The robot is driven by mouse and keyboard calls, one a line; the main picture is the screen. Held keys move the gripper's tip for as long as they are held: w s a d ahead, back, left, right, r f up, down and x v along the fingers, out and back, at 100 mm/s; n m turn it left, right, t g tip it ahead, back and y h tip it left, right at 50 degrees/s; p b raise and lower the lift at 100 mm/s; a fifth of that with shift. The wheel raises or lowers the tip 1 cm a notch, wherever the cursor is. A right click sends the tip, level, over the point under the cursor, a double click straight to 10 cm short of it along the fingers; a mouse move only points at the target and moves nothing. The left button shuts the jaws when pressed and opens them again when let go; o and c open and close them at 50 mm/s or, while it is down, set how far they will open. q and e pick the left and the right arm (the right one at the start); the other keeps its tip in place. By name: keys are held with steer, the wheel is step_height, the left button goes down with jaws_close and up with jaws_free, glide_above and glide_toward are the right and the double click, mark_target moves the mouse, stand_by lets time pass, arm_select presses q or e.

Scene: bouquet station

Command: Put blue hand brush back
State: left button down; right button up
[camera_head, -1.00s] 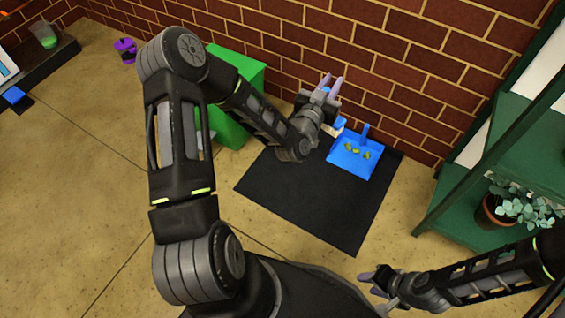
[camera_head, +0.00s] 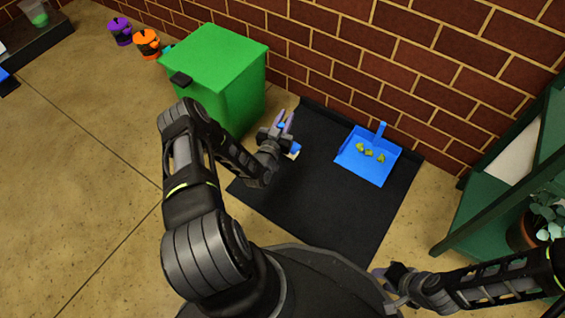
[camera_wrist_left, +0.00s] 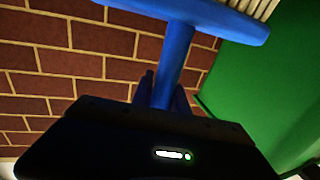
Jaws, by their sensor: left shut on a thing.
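My left gripper (camera_head: 279,132) is shut on the blue hand brush (camera_head: 295,148), above the left part of the black mat near the green bin. Most of the brush is hidden by the gripper in the head view. In the left wrist view the brush (camera_wrist_left: 196,18) shows its blue handle between the fingers (camera_wrist_left: 165,92) and pale bristles at the top right. A blue dustpan (camera_head: 367,172) with several yellow-green bits in it lies on the mat by the wall, apart from the brush. My right gripper (camera_head: 389,283) is at the lower right, with its finger gap unclear.
The black mat (camera_head: 325,205) has bare room in its middle. A green bin (camera_head: 222,75) stands left of it, against the brick wall. Orange (camera_head: 147,44) and purple (camera_head: 120,32) containers stand farther left. A green shelf (camera_head: 490,210) with a potted plant is at the right.

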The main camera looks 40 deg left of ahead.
arm_select(q)
step_height(320, 180, down, 6)
steer(key=b, duration=0.3)
step_height(320, 180, down, 4)
steer(key=b, duration=0.2)
steer(key=shift+b, duration=0.3)
steer(key=c, duration=1.3)
jaws_free()
steer(key=shift+f, duration=0.1)
